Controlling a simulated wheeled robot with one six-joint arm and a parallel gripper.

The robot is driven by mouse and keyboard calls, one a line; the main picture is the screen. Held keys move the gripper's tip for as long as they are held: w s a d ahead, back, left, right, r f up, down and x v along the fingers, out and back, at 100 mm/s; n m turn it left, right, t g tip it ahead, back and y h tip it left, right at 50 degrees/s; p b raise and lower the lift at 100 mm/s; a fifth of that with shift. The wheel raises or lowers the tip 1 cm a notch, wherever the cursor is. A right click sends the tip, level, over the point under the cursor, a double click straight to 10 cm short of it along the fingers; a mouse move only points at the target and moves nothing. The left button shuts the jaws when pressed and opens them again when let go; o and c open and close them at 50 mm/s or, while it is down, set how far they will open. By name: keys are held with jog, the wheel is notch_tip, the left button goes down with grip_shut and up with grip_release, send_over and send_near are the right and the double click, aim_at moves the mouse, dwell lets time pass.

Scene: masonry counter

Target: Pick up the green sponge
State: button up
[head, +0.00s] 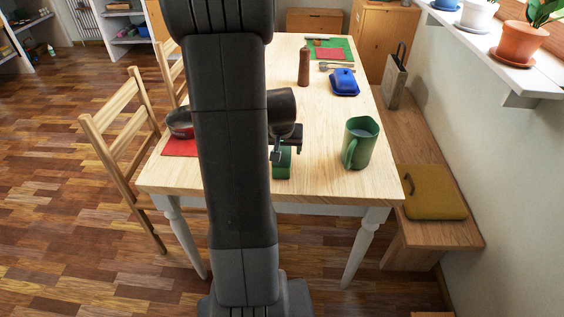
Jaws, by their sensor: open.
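The green sponge (282,171) lies on the light wooden table (335,183) near its front edge, in the head view. My arm hides its left side and my gripper covers part of its top. My gripper (287,152) is open and points down at the sponge. I cannot tell whether its fingers are above the sponge or around it.
A green pitcher (361,143) stands to the right of the gripper. A brown bottle (304,66) and blue butter dish (344,82) stand farther back. The table's front right is clear.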

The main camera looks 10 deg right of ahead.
aim_at(282, 151)
jog(key=shift+x, duration=2.8)
jog(key=shift+w+r, duration=0.1)
jog(key=shift+w, duration=0.05)
jog(key=c, duration=1.1)
notch_tip(282, 151, up, 10)
jog(key=shift+p, duration=0.4)
jog(key=shift+o, duration=1.1)
jog(key=shift+c, duration=0.4)
